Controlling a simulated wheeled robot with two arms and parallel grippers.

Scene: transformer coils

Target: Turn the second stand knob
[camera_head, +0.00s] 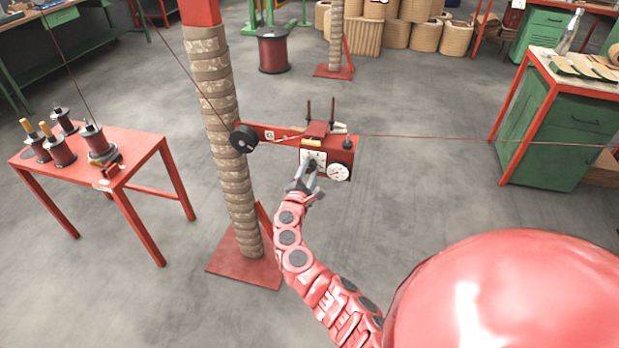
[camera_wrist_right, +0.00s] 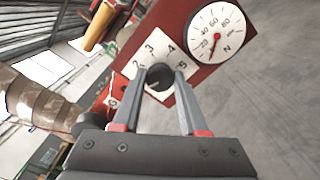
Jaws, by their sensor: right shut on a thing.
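The red tension device (camera_head: 341,150) is mounted on an arm of the wrapped post, with a white numbered dial plate and a round gauge on its front. In the right wrist view the black knob (camera_wrist_right: 159,77) sits at the middle of the numbered plate (camera_wrist_right: 150,50). My right gripper (camera_head: 308,172) reaches up to the plate, and in the right wrist view its two fingers (camera_wrist_right: 160,86) are shut on the knob, one on each side. The knob is mostly hidden in the head view. My left gripper is not in view.
The round gauge (camera_wrist_right: 216,33) is just right of the knob, its red needle near the low end. A wire (camera_head: 450,139) runs right from the device. The wrapped post (camera_head: 228,150) and a red table (camera_head: 150,140) with spools stand left. Grey floor is open around.

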